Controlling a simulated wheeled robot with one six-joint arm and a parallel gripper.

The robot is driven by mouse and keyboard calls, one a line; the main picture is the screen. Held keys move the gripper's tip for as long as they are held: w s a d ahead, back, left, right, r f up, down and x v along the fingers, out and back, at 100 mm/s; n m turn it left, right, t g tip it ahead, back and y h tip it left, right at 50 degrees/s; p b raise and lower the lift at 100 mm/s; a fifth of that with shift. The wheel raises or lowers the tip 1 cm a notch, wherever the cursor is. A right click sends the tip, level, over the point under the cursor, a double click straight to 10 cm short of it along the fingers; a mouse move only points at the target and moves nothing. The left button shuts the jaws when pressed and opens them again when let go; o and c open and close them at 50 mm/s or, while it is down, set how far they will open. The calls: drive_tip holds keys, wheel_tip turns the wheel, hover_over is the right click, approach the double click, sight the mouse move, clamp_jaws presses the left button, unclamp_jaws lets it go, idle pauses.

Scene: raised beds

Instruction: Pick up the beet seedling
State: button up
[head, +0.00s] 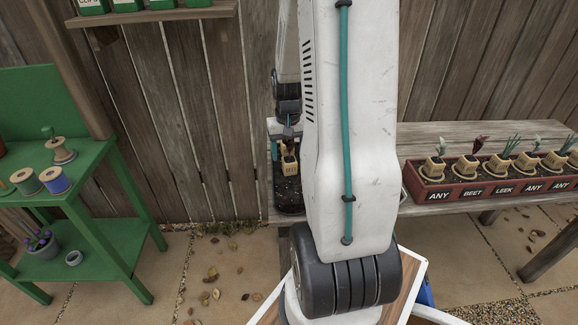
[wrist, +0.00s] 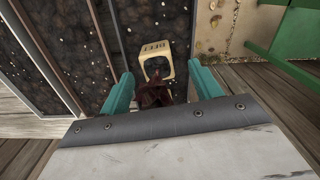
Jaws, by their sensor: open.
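A beet seedling with dark red leaves (wrist: 153,95) stands in a pale tan block (wrist: 154,49) with lettering that looks like BEET. In the head view the block (head: 290,167) sits in a dark soil tray (head: 289,195), left of my arm. My gripper (wrist: 163,86) is open, its teal fingers on either side of the leaves. The block is just beyond the fingertips; I cannot tell whether either finger touches the plant. In the head view my gripper (head: 287,133) is small and partly hidden above the block.
A red planter (head: 424,193) with several seedlings in tan blocks stands on a wooden bench (head: 490,132) at right. Its labels read ANY, BEET, LEEK, ANY, ANY. A green shelf (head: 85,170) with spools stands at left. A plank fence (head: 190,110) closes the back.

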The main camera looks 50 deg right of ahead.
sight(289, 159)
wheel_tip(289, 159, down, 4)
drive_tip(key=shift+s+d+f, duration=0.1)
drive_tip(key=shift+f, duration=0.05)
drive_tip(key=c, duration=1.1)
